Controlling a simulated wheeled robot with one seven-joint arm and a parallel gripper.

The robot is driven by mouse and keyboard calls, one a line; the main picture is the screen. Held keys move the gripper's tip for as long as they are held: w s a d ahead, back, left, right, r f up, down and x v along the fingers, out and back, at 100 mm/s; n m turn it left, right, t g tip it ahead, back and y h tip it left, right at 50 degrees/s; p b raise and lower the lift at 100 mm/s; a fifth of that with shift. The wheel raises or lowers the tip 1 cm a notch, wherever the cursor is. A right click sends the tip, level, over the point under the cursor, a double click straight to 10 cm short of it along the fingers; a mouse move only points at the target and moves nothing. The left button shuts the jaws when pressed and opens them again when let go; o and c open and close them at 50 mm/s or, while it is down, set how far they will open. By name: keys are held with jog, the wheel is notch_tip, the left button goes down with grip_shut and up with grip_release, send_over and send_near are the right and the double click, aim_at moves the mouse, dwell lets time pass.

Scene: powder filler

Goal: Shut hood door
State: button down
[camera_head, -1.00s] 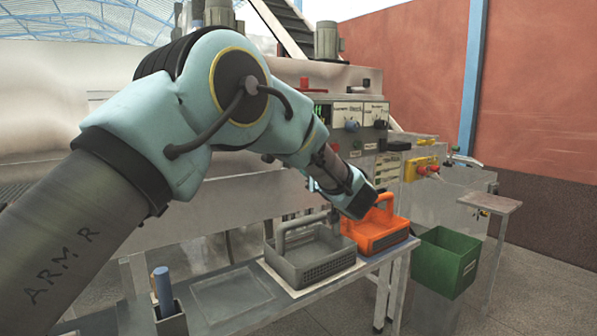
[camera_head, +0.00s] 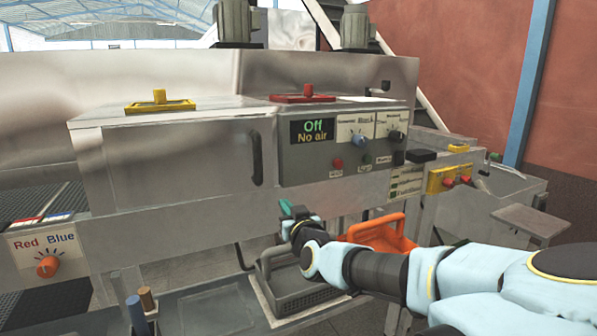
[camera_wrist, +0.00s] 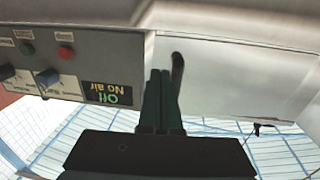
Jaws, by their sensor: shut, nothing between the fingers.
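The hood door (camera_head: 185,165) is a plain metal panel at the left of the control panel in the head view. Its dark upright handle (camera_head: 256,158) is near its right edge. The door looks about flush with the machine front; I cannot tell whether a small gap is left. My gripper (camera_head: 291,207) is shut and empty, below and to the right of the handle, under the control panel. In the upside-down wrist view, the shut fingers (camera_wrist: 161,100) point towards the machine front, with the handle (camera_wrist: 177,72) close by their tips and the door (camera_wrist: 240,80) beside it.
The control panel (camera_head: 330,150) reads "Off, No air". Yellow (camera_head: 160,102) and red (camera_head: 303,96) knobs sit on top. A Red/Blue dial (camera_head: 47,267) is at left.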

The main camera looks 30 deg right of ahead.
jog(key=b, duration=1)
send_near(269, 179)
jog(key=x, duration=0.6)
jog(key=shift+w+r, duration=0.1)
jog(key=shift+w+d, duration=0.15)
jog(key=shift+w, duration=0.2)
